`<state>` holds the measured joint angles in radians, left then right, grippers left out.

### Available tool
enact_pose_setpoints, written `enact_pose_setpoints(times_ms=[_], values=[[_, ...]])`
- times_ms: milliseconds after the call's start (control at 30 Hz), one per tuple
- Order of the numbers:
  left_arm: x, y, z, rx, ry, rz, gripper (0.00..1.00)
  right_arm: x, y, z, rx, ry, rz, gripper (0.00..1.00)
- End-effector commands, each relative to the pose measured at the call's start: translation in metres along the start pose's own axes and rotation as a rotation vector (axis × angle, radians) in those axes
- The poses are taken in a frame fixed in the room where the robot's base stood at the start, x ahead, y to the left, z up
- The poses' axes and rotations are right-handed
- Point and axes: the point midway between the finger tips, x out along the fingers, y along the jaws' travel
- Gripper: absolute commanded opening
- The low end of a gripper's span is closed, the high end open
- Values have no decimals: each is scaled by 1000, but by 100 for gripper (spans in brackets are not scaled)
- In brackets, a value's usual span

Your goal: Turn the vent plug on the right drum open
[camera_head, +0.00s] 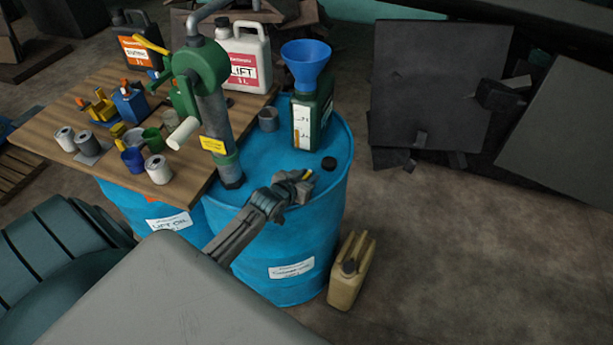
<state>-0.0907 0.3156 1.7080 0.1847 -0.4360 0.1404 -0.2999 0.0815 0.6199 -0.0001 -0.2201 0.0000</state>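The right blue drum (315,225) stands upright with a white label on its side. A small round black plug (329,163) sits on its top near the right rim; it looks like the vent plug, but its turn position is too small to read. My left gripper (304,184) is over the front of the drum top, to the left of and nearer than the black plug, apart from it in the picture. A small yellow piece shows at its fingertips; I cannot tell what it is or whether the fingers are open. My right gripper is not in view.
A green hand pump (213,110) rises from the drum top. A dark green jug (312,112) with a blue funnel (306,62) stands behind the plug. A wooden board (110,85) with cans is left.

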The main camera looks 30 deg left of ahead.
Motion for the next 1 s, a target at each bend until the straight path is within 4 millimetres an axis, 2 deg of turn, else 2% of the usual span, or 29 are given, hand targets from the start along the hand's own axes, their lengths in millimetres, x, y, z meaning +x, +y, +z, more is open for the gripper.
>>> enact_pose_setpoints(times_ms=[33, 133, 167, 367, 667, 1000], values=[[0, 0, 0, 0, 0, 0, 21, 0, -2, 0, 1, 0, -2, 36], [0, 0, 0, 0, 0, 0, 1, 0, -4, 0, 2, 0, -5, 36], [0, 0, 0, 0, 0, 0, 0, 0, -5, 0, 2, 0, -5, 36], [-1, 0, -1, -3, -1, -7, 0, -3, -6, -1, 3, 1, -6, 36], [-1, 1, -3, -44, -4, -105, 0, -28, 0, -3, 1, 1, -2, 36], [0, 0, 1, -87, -1, -211, 0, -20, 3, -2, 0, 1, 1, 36]])
